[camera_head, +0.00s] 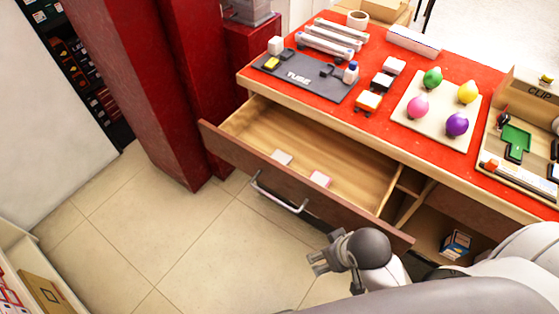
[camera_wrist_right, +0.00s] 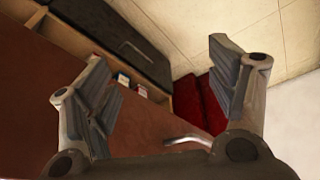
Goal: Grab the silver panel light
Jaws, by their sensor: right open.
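Several long silver light bars (camera_head: 333,40) lie at the back of the red tabletop; I cannot tell whether one is the panel light. Two small pale blocks lie in the open drawer (camera_head: 255,125): a whitish one (camera_head: 282,157) and a pinkish one (camera_head: 320,179). Two small blocks also show between the fingers in the right wrist view (camera_wrist_right: 122,78). My right gripper (camera_head: 318,262) is open and empty, in front of the drawer's right end and apart from the bars. It also shows in the wrist view (camera_wrist_right: 160,80). My left gripper is not in view.
The drawer's handle (camera_head: 278,195) sticks out over the floor. The red tabletop (camera_head: 372,65) carries a dark TUBE board (camera_head: 305,78), colored bulbs on a pale board (camera_head: 440,118) and a CLIP tray (camera_head: 530,80). A red pillar (camera_head: 150,80) stands left. The tiled floor (camera_head: 150,235) is clear.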

